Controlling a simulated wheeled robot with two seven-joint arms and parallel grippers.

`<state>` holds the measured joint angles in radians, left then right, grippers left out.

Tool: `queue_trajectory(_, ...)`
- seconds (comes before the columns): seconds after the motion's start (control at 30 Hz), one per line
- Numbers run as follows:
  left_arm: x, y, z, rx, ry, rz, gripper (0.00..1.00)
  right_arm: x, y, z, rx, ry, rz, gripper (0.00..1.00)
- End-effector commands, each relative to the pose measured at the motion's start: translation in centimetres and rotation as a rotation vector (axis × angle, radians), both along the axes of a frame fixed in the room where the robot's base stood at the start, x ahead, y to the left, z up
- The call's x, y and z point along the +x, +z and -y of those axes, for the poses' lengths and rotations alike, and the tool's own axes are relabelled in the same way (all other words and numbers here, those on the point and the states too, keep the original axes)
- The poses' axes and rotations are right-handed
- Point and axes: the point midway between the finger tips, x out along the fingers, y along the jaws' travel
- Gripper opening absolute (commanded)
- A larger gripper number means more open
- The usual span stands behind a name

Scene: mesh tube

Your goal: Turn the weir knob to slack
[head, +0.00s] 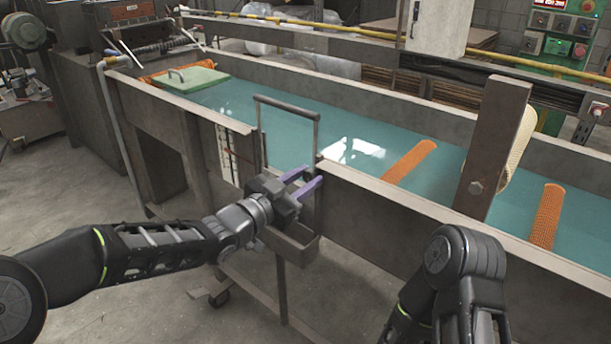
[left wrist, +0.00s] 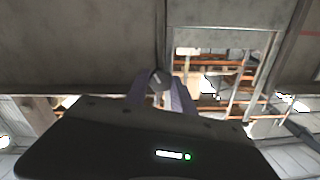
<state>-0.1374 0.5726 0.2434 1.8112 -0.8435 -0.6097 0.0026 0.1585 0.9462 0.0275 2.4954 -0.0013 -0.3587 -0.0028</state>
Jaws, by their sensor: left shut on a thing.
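The weir frame (head: 287,103), a dark metal bar on uprights, stands at the near side wall of the water trough. My left gripper (head: 307,178), with purple fingers, is at the wall just below the frame's right upright. In the left wrist view its two fingers (left wrist: 161,84) are shut on a small dark round knob (left wrist: 158,80), one on each side. The knob is hidden by the gripper in the head view. Its markings and turned position cannot be read. My right arm shows at the lower right, but its gripper is out of the picture.
The long trough (head: 420,203) holds blue-green water with orange mesh tubes (head: 410,160) in it. A small open metal box (head: 290,243) hangs just below my left gripper. A post (head: 492,150) rises at the right. A green lidded piece (head: 190,79) sits at the far left end.

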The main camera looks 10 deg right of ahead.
Motion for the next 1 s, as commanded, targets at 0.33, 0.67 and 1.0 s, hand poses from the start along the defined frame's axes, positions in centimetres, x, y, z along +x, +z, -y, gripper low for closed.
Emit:
queue_trajectory(0.33, 0.01, -0.09, -0.03, -0.041, 0.0, -0.053, 0.0, 0.0, 0.31, 0.0, 0.0, 0.0, 0.0, 0.36)
queue_trajectory(0.67, 0.01, -0.1, -0.02, -0.041, 0.0, -0.052, 0.35, 0.0, 0.29, 0.0, 0.0, 0.0, 0.0, 0.36)
queue_trajectory(1.0, 0.01, -0.03, -0.01, -0.041, 0.0, -0.051, 0.52, 0.0, 0.3, 0.0, 0.0, 0.0, 0.0, 0.36)
